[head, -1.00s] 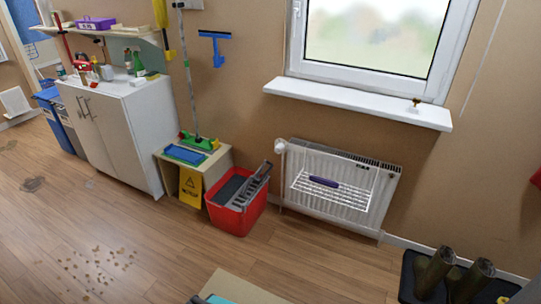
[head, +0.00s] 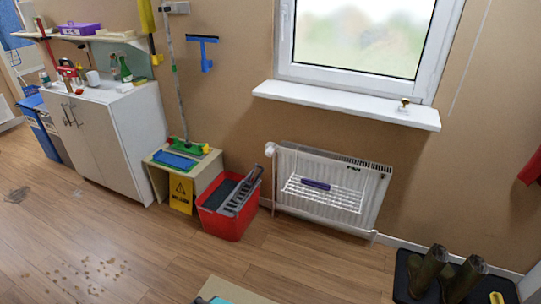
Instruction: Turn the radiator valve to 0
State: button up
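A white radiator (head: 350,212) hangs on the tan wall below the window. Its white round valve (head: 270,149) is at the upper left corner of the radiator. The marks on the valve are too small to read, so I cannot tell its setting. A white wire rack (head: 330,196) hangs on the radiator's front, with a dark purple object (head: 316,184) on it. My gripper is not in view.
A red mop bucket (head: 225,220) stands on the floor just left of the radiator. A small wooden stand (head: 215,172) and a white cabinet (head: 135,138) are farther left. Boots (head: 430,270) stand on a dark mat at right. The wooden floor before the radiator is clear.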

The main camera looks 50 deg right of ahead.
aim_at(270, 151)
jog(key=i, duration=0.9)
